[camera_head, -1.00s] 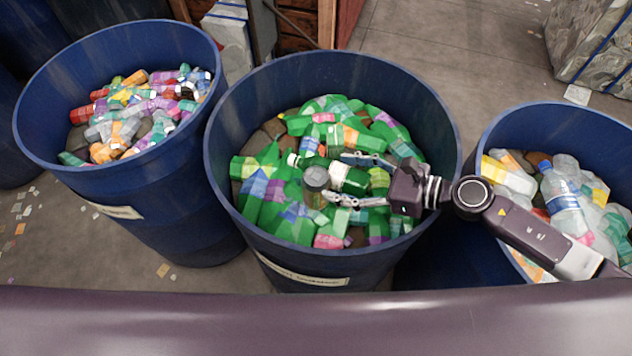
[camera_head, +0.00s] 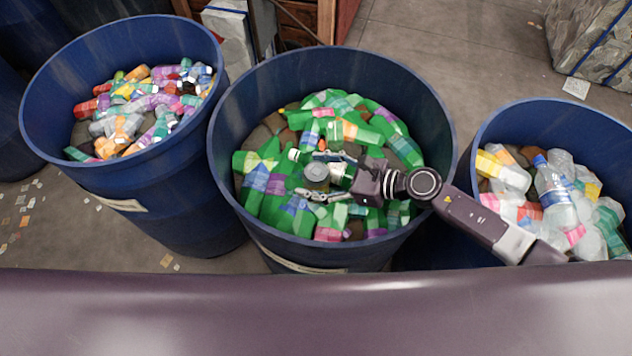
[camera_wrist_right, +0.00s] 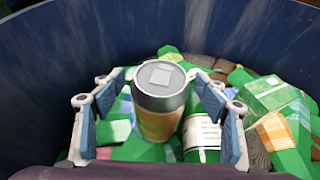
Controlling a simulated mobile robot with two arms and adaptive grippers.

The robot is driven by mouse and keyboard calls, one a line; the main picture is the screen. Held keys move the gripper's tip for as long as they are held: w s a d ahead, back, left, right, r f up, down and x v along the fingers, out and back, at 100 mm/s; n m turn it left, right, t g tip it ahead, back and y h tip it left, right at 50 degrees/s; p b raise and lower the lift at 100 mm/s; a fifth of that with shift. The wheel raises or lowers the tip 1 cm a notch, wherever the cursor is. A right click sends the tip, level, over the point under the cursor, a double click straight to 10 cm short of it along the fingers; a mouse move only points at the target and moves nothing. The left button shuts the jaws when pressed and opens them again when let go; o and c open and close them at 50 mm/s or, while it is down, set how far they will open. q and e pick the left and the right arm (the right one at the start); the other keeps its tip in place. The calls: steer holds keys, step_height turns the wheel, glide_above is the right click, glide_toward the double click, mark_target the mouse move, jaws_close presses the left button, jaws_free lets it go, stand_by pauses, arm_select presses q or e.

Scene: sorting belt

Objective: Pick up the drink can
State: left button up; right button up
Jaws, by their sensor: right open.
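The drink can (camera_head: 317,175) stands upright with its grey top up, among green bottles in the middle blue barrel. In the right wrist view the can (camera_wrist_right: 160,105) has a silver lid and an orange-brown side. My right gripper (camera_head: 323,174) is open inside that barrel, with one finger on each side of the can. In the right wrist view both blue-padded fingers of the right gripper (camera_wrist_right: 161,110) stand apart from the can, with gaps on both sides. The can's lower part is hidden among the bottles. My left gripper does not show.
The middle barrel (camera_head: 333,65) has a high rim around the right gripper. A left barrel (camera_head: 125,32) holds mixed coloured bottles. A right barrel (camera_head: 560,112) holds clear bottles, and my right arm passes over its near left side.

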steer(key=c, duration=0.9)
steer(key=shift+r, duration=0.1)
